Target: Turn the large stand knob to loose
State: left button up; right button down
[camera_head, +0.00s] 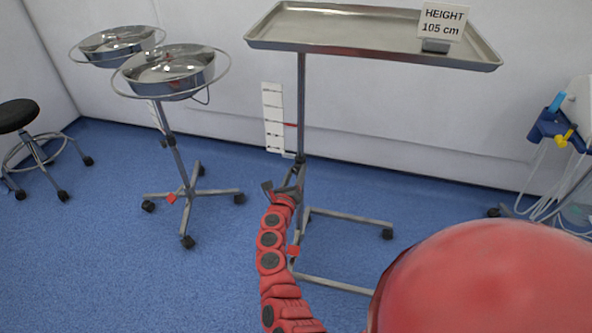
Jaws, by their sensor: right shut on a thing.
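The large stand (301,100) is a metal pole holding a wide steel tray (345,30). Its knob (299,160) is a small dark shape on the pole, low down near the foot of the white scale, and is partly hidden by my gripper. My right gripper (297,174) reaches up to the pole from below and is shut on the knob. The knob's turn position is too small to read. My left gripper is not in view.
A white scale board (273,118) with a red pointer hangs beside the pole. A sign (442,20) on the tray reads "HEIGHT 105 cm". A double-basin stand (178,160) and a black stool (17,116) are at left. Blue floor lies open between.

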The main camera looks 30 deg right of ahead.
jog(key=n+p, duration=0.2)
jog(key=n, duration=0.2)
jog(key=shift+r+n+p, duration=0.1)
jog(key=shift+n+p, duration=0.2)
jog(key=shift+p, duration=0.05)
jog(key=n+p, duration=0.2)
jog(key=n, duration=0.1)
jog(key=shift+r+n+p, duration=0.1)
jog(key=shift+n+p, duration=0.2)
jog(key=shift+n, duration=0.1)
jog(key=n+p, duration=0.3)
jog(key=n, duration=0.1)
jog(key=n+p, duration=0.2)
jog(key=n, duration=0.1)
jog(key=n+p, duration=0.2)
jog(key=n, duration=0.1)
jog(key=shift+n, duration=0.4)
jog(key=n, duration=0.2)
jog(key=shift+f+n+p, duration=0.25)
jog(key=shift+n+p, duration=0.1)
jog(key=shift+n, duration=0.05)
jog(key=n, duration=0.3)
jog(key=shift+w+a, duration=0.1)
jog(key=shift+f+n, duration=0.1)
jog(key=shift+n, duration=1.3)
